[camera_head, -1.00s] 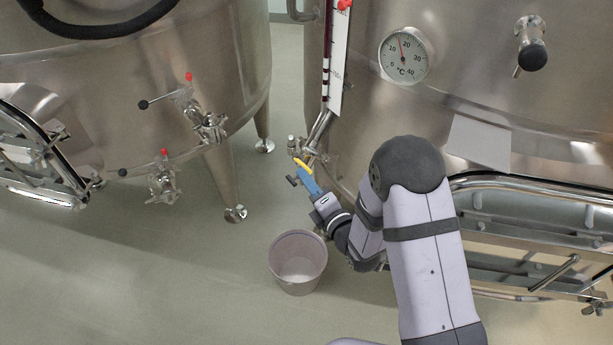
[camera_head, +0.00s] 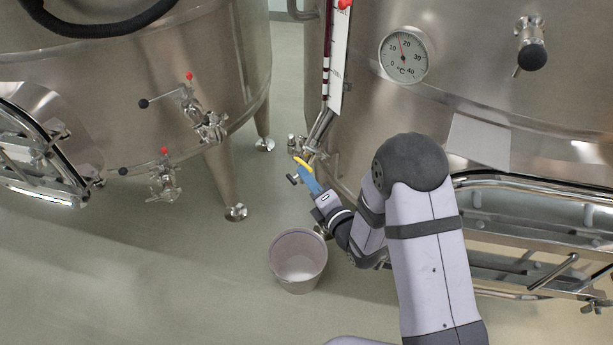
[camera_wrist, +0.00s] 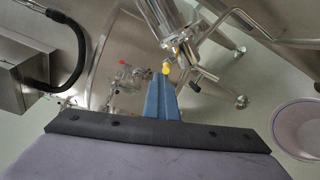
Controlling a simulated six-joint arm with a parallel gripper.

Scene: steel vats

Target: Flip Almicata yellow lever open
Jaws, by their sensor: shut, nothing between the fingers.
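The yellow lever (camera_head: 302,163) sits on a small valve at the foot of the level gauge on the right vat (camera_head: 350,140). In the wrist view the yellow lever (camera_wrist: 167,68) shows as a small yellow end just beyond the fingertips. My gripper (camera_head: 305,175) has blue fingers, shut and empty, right at the lever. In the wrist view my gripper (camera_wrist: 160,82) points at the lever's end. I cannot tell whether the fingers touch it. Part of the lever and valve is hidden behind the fingers.
A grey bucket (camera_head: 298,262) stands on the floor below the valve. The left vat (camera_head: 130,100) has valves with red knobs and black handles. A round thermometer (camera_head: 404,54) is on the right vat. Open floor lies at the lower left.

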